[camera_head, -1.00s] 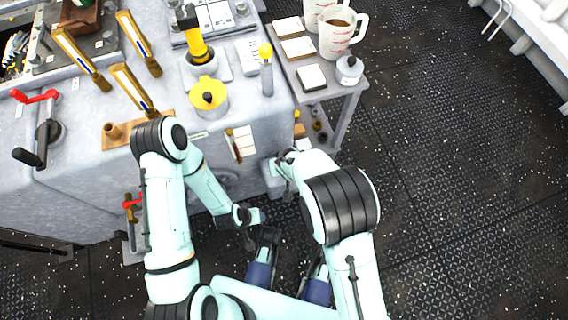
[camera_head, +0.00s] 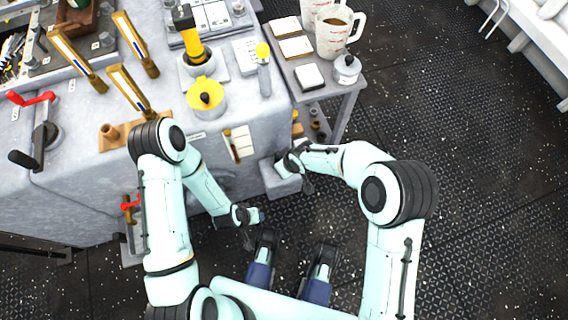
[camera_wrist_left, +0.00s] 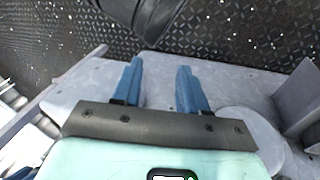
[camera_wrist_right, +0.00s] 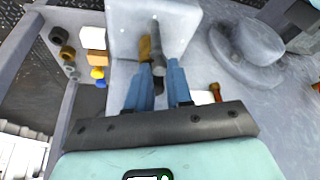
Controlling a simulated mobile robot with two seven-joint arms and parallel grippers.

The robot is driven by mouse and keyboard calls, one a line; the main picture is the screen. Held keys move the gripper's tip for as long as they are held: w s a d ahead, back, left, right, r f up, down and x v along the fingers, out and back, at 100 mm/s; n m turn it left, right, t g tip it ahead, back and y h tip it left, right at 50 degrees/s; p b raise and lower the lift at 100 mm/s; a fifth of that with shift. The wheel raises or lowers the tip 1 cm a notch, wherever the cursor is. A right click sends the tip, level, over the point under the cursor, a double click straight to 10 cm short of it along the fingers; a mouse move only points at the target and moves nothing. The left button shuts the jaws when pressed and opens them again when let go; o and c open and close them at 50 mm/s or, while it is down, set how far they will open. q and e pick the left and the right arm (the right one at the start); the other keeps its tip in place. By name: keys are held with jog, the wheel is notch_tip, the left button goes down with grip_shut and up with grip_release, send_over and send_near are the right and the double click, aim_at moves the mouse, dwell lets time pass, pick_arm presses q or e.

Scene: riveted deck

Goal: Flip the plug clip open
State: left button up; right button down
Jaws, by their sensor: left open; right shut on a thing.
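A pale grey box (camera_head: 281,180) is fixed low on the console's side. In the right wrist view its face (camera_wrist_right: 127,32) carries a dark grey bar (camera_wrist_right: 157,50) with a brass-coloured piece (camera_wrist_right: 144,47) beside it. I take these for the plug and its clip, but cannot tell which part is which. My right gripper (camera_wrist_right: 161,70) is shut on the dark bar's near end, in front of the box. In the head view its fingers are hard to make out. My left gripper (camera_wrist_left: 158,68) is open and empty, lower and to the left, near the console's side.
A side table (camera_head: 318,98) with mugs (camera_head: 335,30) stands to the right. A red valve handle (camera_head: 130,204) is low on the left. Dark floor at right is open.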

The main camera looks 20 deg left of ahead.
jog(key=c, duration=1)
grip_release()
pick_arm(q)
jog(key=s+d+r+g+p, duration=0.1)
jog(key=s+d+r+p, duration=0.1)
jog(key=s, duration=0.3)
jog(key=shift+d+r+g+h+p, duration=0.3)
jog(key=shift+r+g+h+p, duration=0.1)
jog(key=shift+r+p, duration=0.35)
pick_arm(e)
jog(key=v, duration=1.3)
jog(key=shift+r, duration=0.2)
pick_arm(q)
jog(key=shift+s, duration=0.1)
pick_arm(e)
jog(key=shift+f, duration=0.1)
